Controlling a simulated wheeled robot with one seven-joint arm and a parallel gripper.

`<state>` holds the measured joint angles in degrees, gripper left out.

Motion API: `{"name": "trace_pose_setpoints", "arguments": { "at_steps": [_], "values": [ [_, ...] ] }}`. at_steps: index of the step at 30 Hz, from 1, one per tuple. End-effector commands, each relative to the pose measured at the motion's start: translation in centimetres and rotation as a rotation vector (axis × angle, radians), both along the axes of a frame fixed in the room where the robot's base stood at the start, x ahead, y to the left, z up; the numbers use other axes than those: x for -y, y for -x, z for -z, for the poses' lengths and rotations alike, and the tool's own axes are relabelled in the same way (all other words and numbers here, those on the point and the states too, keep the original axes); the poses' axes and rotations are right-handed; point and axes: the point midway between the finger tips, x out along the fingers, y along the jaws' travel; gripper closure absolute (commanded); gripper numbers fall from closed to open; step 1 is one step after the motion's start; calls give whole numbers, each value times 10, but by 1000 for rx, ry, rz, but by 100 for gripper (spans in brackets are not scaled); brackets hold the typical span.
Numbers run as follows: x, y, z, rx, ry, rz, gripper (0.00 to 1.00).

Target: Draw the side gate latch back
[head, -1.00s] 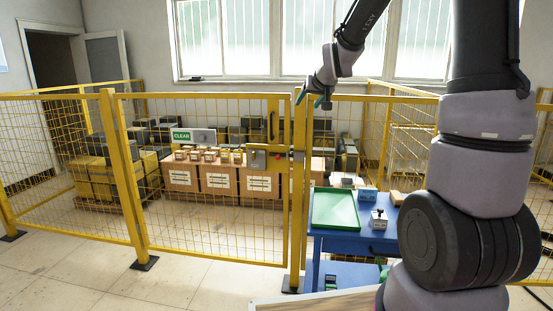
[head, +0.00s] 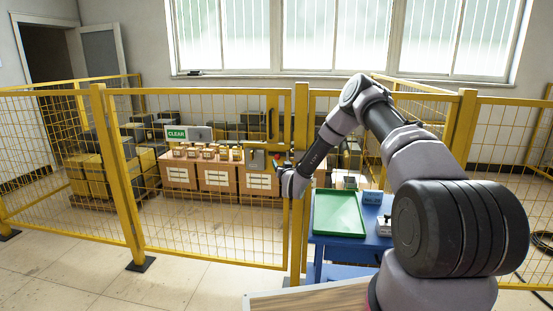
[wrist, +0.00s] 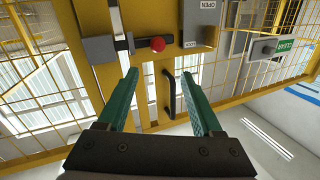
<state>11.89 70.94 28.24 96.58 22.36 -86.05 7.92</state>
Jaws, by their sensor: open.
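The side gate (head: 210,258) is a yellow mesh panel and stands closed against its post. Its latch shows in the wrist view as a silver bolt (wrist: 119,22) with a red knob (wrist: 157,44), beside a grey plate (wrist: 97,47). In the head view the latch plate (head: 255,159) sits at the gate's right edge, partly covered by my wrist. My gripper (wrist: 160,72) has two green fingers, spread apart and empty. The red knob appears just beyond the fingertips, between their lines; I see no contact. In the head view my gripper is at the latch, mostly hidden.
A black gate handle (wrist: 170,92) stands close to the fingers. A grey "OPEN" plate (wrist: 197,22) is near the latch. A blue table (head: 335,248) with a green tray (head: 338,212) stands right of the gate. Boxes (head: 219,178) lie behind the mesh.

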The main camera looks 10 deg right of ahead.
Motion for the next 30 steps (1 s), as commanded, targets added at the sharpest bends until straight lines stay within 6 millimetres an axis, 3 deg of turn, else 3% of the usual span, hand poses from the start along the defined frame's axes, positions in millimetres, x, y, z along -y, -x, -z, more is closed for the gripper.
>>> {"name": "trace_pose_setpoints", "arguments": {
  "at_steps": [3, 8, 21, 30],
  "values": [
    [2, 2, 14, 19, 2, 17, 33],
    [2, -7, 16, 27, 3, 22, 33],
    [1, -85, 16, 26, 4, 20, 33],
    [1, -105, 17, 23, 4, 20, 33]
  ]
}}
